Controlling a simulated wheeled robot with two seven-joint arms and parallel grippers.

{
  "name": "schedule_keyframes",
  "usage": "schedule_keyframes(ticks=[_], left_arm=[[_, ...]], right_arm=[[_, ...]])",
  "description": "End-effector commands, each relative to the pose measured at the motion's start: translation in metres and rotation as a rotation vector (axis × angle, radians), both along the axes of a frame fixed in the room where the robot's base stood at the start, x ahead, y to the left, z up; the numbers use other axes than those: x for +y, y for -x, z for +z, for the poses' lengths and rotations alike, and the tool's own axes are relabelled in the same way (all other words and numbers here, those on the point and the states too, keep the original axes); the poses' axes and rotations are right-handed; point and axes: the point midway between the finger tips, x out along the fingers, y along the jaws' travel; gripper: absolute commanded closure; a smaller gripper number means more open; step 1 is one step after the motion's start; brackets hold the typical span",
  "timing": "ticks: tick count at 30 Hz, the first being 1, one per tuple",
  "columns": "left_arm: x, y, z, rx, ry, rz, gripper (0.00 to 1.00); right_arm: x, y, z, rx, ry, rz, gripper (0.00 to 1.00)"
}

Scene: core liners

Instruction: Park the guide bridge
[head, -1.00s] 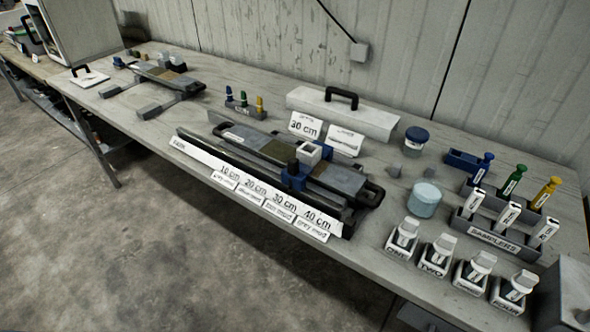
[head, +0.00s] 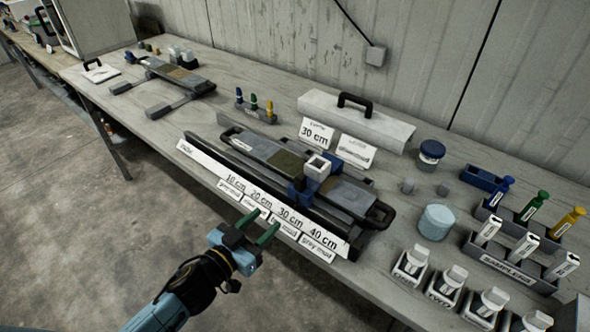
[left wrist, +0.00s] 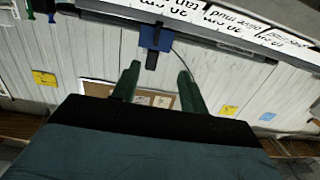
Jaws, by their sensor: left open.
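The guide bridge is a blue bracket (head: 298,194) with a white square tube (head: 317,168) on top. It straddles the dark rail of the core liner tray (head: 255,146), near the 30 cm mark. The blue part also shows in the left wrist view (left wrist: 156,38), just beyond the fingertips. My left gripper (head: 260,226) is open and empty, with green fingers, in front of the table edge and below the scale cards. The fingers also show in the left wrist view (left wrist: 156,82), apart from the bridge. My right gripper is not in view.
Distance cards (head: 275,220) line the tray's front. A white case (head: 355,121) with a black handle stands behind. At right are a pale blue cylinder (head: 436,222), a samplers rack (head: 510,262) and labelled cups (head: 410,263). A second tray (head: 165,75) lies far left.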

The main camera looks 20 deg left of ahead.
Motion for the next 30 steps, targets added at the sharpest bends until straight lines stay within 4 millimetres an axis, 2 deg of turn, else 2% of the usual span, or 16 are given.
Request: schedule_keyframes(ticks=[1,3,6,11,24,30], left_arm=[[-0.004,0.0,0.017,-0.031,0.01,-0.016,0.56],[-0.007,0.0,0.03,-0.057,0.019,-0.029,0.56],[-0.01,-0.003,0.037,-0.07,0.025,-0.037,0.56],[-0.016,-0.021,0.038,-0.072,0.025,-0.036,0.56],[-0.044,-0.099,0.037,-0.07,0.025,-0.034,0.56],[-0.052,-0.12,0.036,-0.069,0.025,-0.034,0.56]], right_arm=[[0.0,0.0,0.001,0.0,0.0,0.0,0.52],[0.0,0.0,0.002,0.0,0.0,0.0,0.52],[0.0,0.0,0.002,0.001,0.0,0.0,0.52],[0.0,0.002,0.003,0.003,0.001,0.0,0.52],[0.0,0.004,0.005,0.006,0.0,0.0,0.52],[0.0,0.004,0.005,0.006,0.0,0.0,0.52]])
